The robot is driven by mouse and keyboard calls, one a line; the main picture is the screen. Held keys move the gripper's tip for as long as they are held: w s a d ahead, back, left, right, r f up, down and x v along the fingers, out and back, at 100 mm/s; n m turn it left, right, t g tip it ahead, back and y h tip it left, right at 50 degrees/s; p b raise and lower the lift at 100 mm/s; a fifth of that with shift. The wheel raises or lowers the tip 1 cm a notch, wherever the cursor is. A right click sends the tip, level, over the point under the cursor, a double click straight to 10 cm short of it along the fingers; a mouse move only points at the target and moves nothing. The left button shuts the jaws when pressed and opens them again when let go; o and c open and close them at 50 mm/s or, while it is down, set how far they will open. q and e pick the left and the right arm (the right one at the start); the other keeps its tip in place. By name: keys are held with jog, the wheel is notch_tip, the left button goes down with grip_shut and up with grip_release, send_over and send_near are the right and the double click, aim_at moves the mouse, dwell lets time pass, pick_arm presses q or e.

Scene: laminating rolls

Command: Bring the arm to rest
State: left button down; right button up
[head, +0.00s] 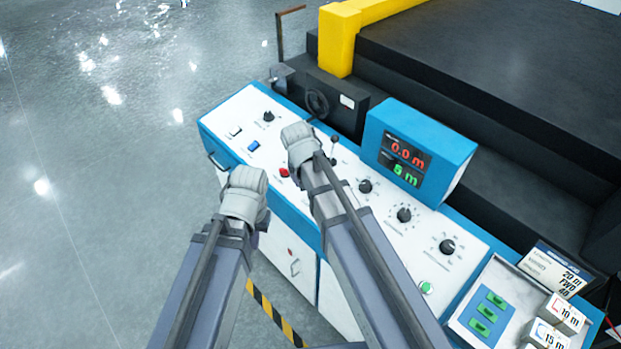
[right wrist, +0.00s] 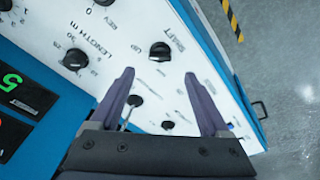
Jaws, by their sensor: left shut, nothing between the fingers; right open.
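My left gripper (head: 246,195) is over the front edge of the white control panel (head: 240,112), in the head view. It is shut and empty, and its fingers are mostly hidden by the wrist. My right gripper (head: 299,143) is over the panel, left of the display box. In the right wrist view my right gripper (right wrist: 158,76) shows two purple fingers spread apart above the panel. A small black-knobbed lever (right wrist: 133,101) shows between them, near the left finger; I cannot tell whether they touch. Nothing is gripped.
A blue display box (head: 424,148) reads 0.0 m and 5 m. Black knobs (head: 404,215), a red button (head: 284,172) and a green button (head: 426,288) are on the panel. A tray (head: 460,313) with marked blocks is at right. Open floor (head: 100,200) lies left.

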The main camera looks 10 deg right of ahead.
dwell(0.4)
jog(key=s+a+f+n+g+b, duration=0.1)
jog(key=s+a+f+n+b, duration=0.1)
jog(key=s, duration=0.6)
jog(key=s+a+f+n+g+b, duration=0.1)
jog(key=s+a+f+n+b, duration=0.1)
jog(key=s, duration=0.6)
jog(key=shift+s+a+f+n+g+y, duration=0.3)
jog(key=shift+s+a+n+g+y, duration=0.15)
jog(key=shift+n, duration=0.65)
